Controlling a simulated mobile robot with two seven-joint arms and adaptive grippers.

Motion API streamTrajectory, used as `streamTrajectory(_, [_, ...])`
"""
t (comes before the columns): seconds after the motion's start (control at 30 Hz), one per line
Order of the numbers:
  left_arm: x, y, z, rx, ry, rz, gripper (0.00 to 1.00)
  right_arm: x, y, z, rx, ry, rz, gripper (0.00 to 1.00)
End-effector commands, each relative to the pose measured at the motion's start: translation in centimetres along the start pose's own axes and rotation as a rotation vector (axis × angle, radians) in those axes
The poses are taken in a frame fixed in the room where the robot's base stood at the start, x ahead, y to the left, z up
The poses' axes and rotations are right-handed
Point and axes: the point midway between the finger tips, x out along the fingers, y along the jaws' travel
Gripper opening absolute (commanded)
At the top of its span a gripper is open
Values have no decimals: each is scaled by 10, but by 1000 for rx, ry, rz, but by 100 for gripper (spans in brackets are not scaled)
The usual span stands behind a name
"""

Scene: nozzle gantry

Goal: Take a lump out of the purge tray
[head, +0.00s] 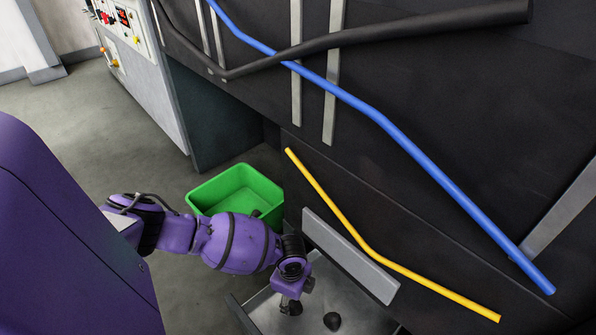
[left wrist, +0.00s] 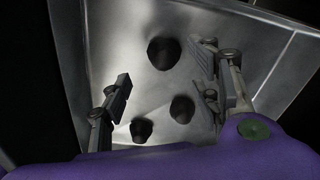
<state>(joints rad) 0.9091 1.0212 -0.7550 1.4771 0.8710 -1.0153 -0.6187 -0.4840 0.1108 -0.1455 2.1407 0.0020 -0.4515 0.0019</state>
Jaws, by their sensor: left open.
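The grey metal purge tray (head: 362,312) is at the bottom of the head view, below the dark machine. One dark lump (head: 332,321) lies in it there. My left gripper (head: 291,305) points down over the tray, left of that lump. In the left wrist view, the left gripper (left wrist: 162,78) is open, with its fingers apart and nothing held. Three dark lumps lie on the tray floor in that view: a larger one (left wrist: 163,53) between and beyond the fingertips, and two smaller ones (left wrist: 182,109) (left wrist: 141,130) nearer the palm. My right gripper is not in view.
A light grey panel (head: 350,255) stands along the tray's machine side. Yellow (head: 340,215), blue (head: 400,140) and black pipes run across the machine. Floor at left is open.

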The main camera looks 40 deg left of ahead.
Motion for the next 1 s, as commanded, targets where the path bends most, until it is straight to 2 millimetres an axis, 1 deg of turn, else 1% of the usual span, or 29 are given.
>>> streamTrajectory(0.1, [11,3,0,14,-3,12,57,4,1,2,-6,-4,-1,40])
streamTrajectory(0.2, [22,3,0,13,-4,12,57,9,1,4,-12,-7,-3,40])
streamTrajectory(0.37, [36,1,0,13,-2,11,57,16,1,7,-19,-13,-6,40])
streamTrajectory(0.5, [60,-2,0,12,-3,12,57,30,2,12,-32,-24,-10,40])
streamTrajectory(0.6, [72,-2,-1,11,-1,12,57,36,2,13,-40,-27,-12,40])
streamTrajectory(0.7, [76,-2,-1,11,0,9,57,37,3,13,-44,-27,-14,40])
streamTrajectory(0.87, [74,-2,-1,12,0,8,57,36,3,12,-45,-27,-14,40])
streamTrajectory(1.0, [74,-2,0,11,0,8,40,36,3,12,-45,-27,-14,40])
